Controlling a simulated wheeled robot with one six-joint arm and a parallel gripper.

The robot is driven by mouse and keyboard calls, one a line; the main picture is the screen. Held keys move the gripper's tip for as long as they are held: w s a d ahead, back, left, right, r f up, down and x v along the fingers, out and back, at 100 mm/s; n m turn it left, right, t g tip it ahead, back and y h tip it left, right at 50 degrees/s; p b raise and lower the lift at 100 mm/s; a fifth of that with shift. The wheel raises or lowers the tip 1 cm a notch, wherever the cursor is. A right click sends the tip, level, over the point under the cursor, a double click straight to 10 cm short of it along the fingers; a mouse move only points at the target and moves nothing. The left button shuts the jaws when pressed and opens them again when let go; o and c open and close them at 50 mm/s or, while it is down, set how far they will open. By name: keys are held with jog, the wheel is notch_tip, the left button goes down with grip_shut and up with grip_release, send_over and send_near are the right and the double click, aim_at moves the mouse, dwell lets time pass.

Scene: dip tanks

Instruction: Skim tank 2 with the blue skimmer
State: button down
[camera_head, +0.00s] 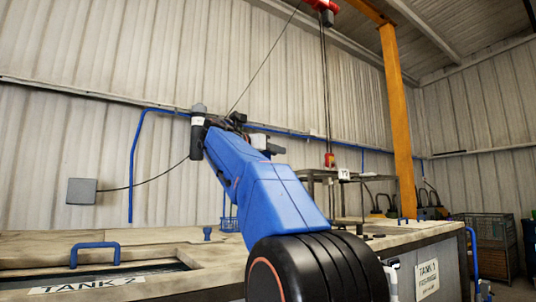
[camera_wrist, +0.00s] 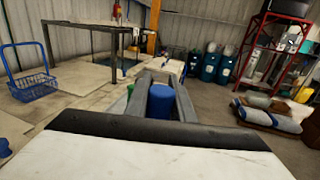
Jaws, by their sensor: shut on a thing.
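Tank 2 is at the lower left of the head view, marked by its white label (camera_head: 87,284). A dark strip of opening (camera_head: 150,268) shows behind the label, beside a pale cover with a blue handle (camera_head: 95,246). In the wrist view my gripper (camera_wrist: 161,88) is shut on an upright blue cylindrical piece, which looks like the handle of the blue skimmer (camera_wrist: 160,104). The rest of the skimmer is hidden. In the head view my blue arm hides most of the gripper, raised above the tank tops.
A blue wire basket (camera_wrist: 33,86) stands at the left in the wrist view. Blue drums (camera_wrist: 209,66) and a red rack (camera_wrist: 272,48) stand farther right in the wrist view.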

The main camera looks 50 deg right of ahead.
jog(key=s+a, duration=0.3)
jog(key=s, duration=1.1)
jog(key=shift+a, duration=0.2)
jog(key=shift+s, duration=0.2)
